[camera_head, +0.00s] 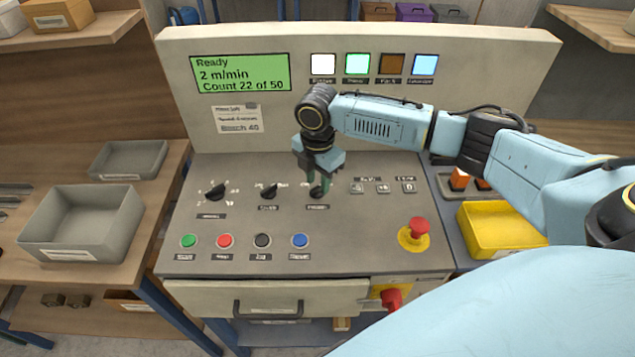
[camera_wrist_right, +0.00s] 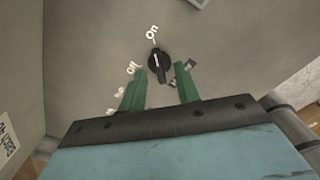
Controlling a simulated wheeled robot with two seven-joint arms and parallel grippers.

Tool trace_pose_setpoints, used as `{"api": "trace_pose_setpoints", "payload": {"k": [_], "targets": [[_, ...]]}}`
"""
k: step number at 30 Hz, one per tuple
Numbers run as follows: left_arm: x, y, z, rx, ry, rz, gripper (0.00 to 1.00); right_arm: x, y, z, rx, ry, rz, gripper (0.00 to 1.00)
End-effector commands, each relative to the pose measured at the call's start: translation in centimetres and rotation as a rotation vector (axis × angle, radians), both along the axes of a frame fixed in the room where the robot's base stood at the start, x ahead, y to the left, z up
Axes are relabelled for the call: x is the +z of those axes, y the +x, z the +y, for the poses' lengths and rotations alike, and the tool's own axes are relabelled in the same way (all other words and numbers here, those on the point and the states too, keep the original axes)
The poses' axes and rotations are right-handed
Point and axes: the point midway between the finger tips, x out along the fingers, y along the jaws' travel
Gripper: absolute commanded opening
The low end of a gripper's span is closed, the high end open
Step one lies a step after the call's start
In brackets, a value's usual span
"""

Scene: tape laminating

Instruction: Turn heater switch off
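The heater switch is a black rotary knob (camera_wrist_right: 158,66) on the grey sloping panel. In the right wrist view its white mark points about toward the "On" lettering, with "Off" lettering to the left. In the head view the knob (camera_head: 318,193) is partly hidden by my right gripper (camera_head: 318,186). That gripper points down at the knob. Its two green fingers (camera_wrist_right: 160,71) are apart, one on each side of the knob, with gaps visible in the wrist view. I cannot tell how far down they reach. My left gripper is not in view.
Two more knobs (camera_head: 269,190) (camera_head: 216,190) sit left of the heater knob. Push buttons (camera_head: 225,241) line the panel's front, with a red emergency stop (camera_head: 418,230) at right. The display (camera_head: 240,73) reads Ready. Grey bins (camera_head: 85,222) stand left, a yellow bin (camera_head: 497,229) right.

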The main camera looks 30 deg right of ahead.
Motion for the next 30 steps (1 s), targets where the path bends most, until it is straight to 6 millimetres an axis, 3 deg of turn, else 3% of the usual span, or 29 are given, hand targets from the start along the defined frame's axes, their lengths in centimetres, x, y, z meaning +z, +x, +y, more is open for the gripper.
{"api": "trace_pose_setpoints", "payload": {"k": [5,14,21,30], "targets": [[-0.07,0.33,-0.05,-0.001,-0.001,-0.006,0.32,-1.32,0.02,-0.01,0.0,-0.001,-0.001,0.32],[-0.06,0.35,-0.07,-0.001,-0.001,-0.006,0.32,-1.49,0.02,-0.01,0.0,-0.001,-0.001,0.32],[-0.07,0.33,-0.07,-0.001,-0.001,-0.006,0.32,-1.47,0.02,0.0,0.0,-0.001,-0.001,0.0],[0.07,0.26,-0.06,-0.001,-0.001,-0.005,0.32,-1.43,0.0,0.01,0.01,0.0,0.0,0.0]]}}
